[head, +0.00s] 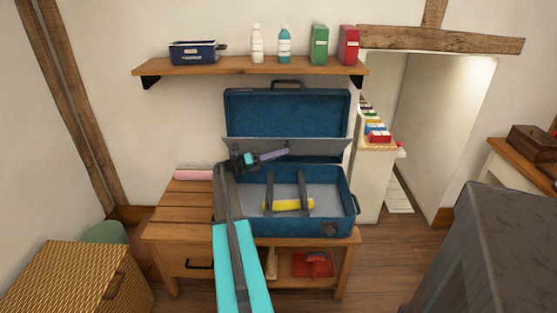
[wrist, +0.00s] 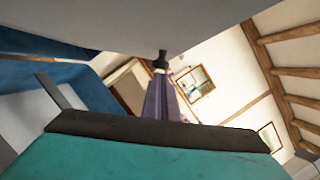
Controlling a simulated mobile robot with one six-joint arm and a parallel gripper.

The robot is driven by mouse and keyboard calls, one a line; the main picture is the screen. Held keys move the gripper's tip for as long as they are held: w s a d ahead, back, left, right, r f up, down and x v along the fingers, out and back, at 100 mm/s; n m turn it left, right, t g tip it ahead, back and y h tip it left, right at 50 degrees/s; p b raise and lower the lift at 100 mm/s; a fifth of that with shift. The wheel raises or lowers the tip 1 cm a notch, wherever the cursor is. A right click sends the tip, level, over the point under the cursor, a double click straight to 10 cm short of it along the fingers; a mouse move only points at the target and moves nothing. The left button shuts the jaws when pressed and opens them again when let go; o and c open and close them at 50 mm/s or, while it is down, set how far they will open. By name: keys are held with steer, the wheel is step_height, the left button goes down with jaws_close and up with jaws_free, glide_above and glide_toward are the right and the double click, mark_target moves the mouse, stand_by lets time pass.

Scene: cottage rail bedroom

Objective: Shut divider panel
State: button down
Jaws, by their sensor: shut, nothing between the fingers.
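The blue suitcase (head: 347,210) stands open on a wooden bench, its lid (head: 288,112) upright at the back. The grey divider panel (head: 320,147) is raised, slanting out from the lid side above the open base. In the wrist view the panel (wrist: 130,18) spans the top of the picture. My gripper (head: 286,151) is at the panel's front edge, with its purple fingers shut and empty. In the wrist view the fingertips (wrist: 160,72) are close to a small black tab (wrist: 160,58) at the panel's edge; I cannot tell whether they touch.
A yellow rolled item (head: 288,205) lies in the base under two dark straps (head: 304,190). A pink roll (head: 193,175) lies on the bench (head: 180,215) at left. A shelf (head: 250,67) with bottles and boxes hangs above. A wicker basket (head: 70,275) stands front left.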

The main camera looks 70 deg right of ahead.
steer(key=shift+w+d+r, duration=0.15)
steer(key=shift+d+r, duration=0.2)
steer(key=shift+d, duration=0.05)
